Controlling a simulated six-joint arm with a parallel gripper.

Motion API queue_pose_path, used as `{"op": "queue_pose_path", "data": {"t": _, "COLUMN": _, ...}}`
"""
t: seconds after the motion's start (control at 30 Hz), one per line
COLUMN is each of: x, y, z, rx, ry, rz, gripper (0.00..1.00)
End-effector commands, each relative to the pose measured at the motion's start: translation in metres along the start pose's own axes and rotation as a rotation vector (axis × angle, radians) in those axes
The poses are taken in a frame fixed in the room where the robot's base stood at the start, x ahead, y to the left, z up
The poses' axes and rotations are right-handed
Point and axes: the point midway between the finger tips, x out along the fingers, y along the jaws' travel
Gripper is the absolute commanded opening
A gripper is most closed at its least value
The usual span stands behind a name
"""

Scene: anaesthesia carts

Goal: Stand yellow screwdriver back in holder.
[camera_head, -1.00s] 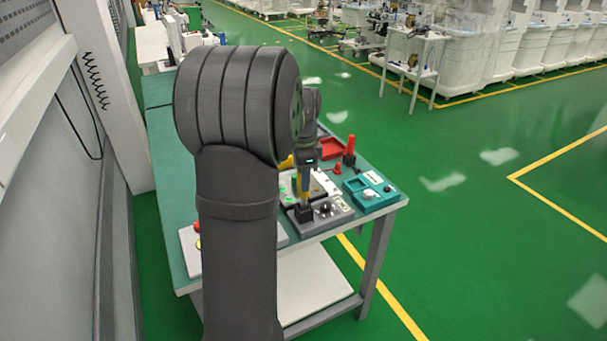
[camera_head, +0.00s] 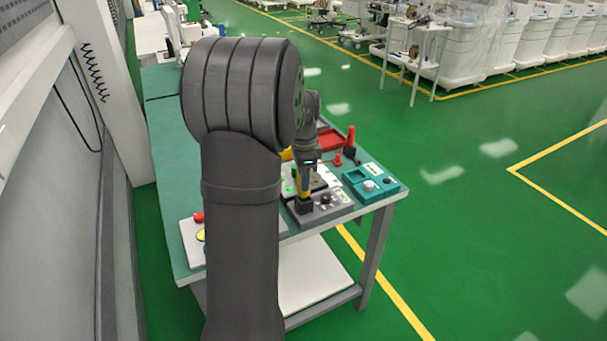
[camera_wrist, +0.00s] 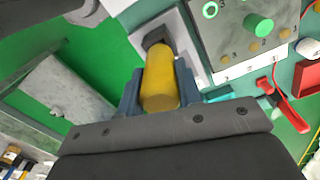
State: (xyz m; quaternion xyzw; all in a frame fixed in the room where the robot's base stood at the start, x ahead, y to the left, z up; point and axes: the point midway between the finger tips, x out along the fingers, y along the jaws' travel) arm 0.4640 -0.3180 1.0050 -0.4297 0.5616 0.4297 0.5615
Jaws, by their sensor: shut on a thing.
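My gripper (camera_head: 304,182) is shut on the yellow screwdriver (camera_head: 303,187) and points down over the near end of the bench. In the wrist view the screwdriver's yellow handle (camera_wrist: 160,82) sits between the jaws (camera_wrist: 160,95). Its far end meets a black block-shaped holder (camera_wrist: 156,38) on a light grey base. In the head view the holder (camera_head: 304,206) is at the left corner of a grey box (camera_head: 332,211), directly below the handle. The screwdriver looks upright and lined up with the holder. I cannot tell how far its shaft is inside.
A teal device (camera_head: 373,184) is right of the grey box. A red-handled tool (camera_head: 350,140) stands upright behind, near a red tray (camera_head: 330,139). A white control panel (camera_head: 192,240) with red and yellow buttons is at the left. My arm hides the bench middle.

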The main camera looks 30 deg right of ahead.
Motion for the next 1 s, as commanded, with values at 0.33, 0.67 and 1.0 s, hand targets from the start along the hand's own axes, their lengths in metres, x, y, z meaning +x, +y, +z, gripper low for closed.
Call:
{"op": "queue_pose_path", "data": {"t": 0.33, "x": 0.001, "y": 0.0, "z": 0.0, "rx": 0.0, "ry": 0.0, "rz": -0.001, "gripper": 0.36}}
{"op": "queue_pose_path", "data": {"t": 0.67, "x": 0.001, "y": 0.0, "z": 0.0, "rx": 0.0, "ry": 0.0, "rz": 0.0, "gripper": 0.58}}
{"op": "queue_pose_path", "data": {"t": 1.0, "x": -0.034, "y": -0.001, "z": 0.0, "rx": 0.0, "ry": 0.002, "rz": -0.005, "gripper": 0.58}}
